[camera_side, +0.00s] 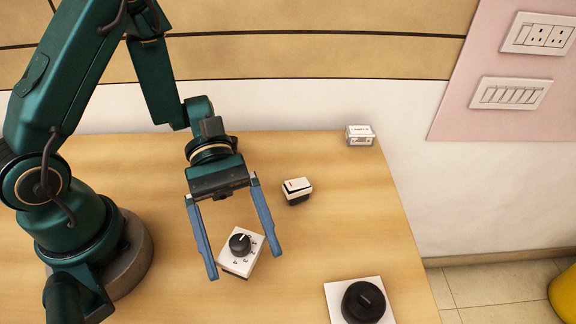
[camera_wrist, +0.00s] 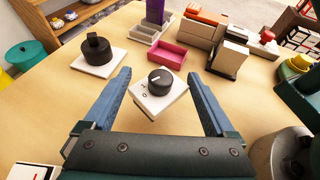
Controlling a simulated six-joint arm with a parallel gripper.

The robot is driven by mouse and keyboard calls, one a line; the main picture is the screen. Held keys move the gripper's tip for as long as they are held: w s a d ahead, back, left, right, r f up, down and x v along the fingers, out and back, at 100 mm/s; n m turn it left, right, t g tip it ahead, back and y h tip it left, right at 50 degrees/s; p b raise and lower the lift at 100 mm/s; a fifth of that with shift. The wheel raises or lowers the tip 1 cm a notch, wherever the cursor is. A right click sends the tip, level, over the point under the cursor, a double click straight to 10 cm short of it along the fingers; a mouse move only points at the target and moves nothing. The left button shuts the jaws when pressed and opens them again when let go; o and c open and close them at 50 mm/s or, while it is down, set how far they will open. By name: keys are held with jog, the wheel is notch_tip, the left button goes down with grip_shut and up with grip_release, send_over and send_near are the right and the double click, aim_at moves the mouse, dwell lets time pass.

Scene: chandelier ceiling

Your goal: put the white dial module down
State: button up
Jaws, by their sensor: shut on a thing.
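The white dial module (camera_side: 250,262) has a square white face with markings and a black knob with a white pointer line. It sits between the two blue fingers of my gripper (camera_side: 243,263) in the side view, its face turned up and tilted. In the wrist view the module (camera_wrist: 151,105) lies between the fingertips (camera_wrist: 160,78). My gripper is shut on it. Its underside is hidden, and I cannot tell how far it is above the wooden table (camera_side: 170,290).
A small white rocker switch module (camera_side: 297,190) stands right of my gripper. A white plate with a large black knob (camera_side: 362,302) lies at the front right. In the wrist view, a pink tray (camera_wrist: 167,54) stands beyond the fingers.

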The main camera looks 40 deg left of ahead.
aim_at(243, 258)
jog(key=shift+f, duration=1.75)
jog(key=o, duration=1)
jog(key=shift+f, duration=0.1)
jog(key=shift+o, duration=0.2)
